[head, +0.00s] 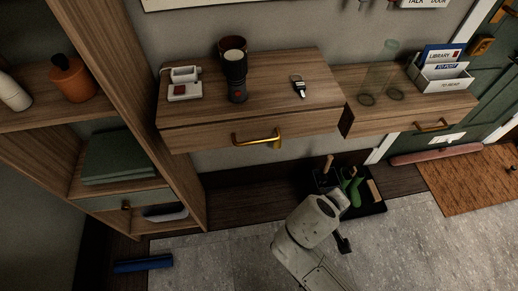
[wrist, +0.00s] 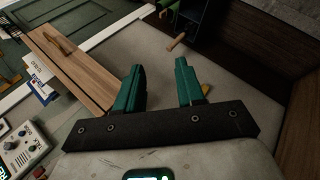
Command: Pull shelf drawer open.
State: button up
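The pictures do not tell which drawer is meant. My gripper's teal fingers stand apart with nothing between them in the wrist view (wrist: 158,64). In the head view my wrist is low, in front of and below the wide shelf; the fingertips are hard to make out there. No contact with a handle shows.
The wide shelf carries a dark flashlight (head: 235,75), a key (head: 299,86) and a white device (head: 185,84). Glasses and a card box (head: 440,78) stand on the smaller one. A tall wooden cabinet (head: 115,90) rises at left. A dark tool tray (head: 375,204) lies on the floor.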

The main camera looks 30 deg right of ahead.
jog(key=w+a+r+n+t+h+b, duration=0.2)
jog(key=w+a+r+n+t+h, duration=0.15)
jog(key=w+a+t, duration=0.45)
jog(key=w+a+r+n+t+h+b, duration=0.2)
jog(key=w+a+n+t, duration=0.3)
jog(key=a, duration=0.6)
jog(key=x, duration=0.9)
jog(key=shift+w+d+p, duration=0.25)
jog(key=shift+p, duration=0.15)
grip_shut()
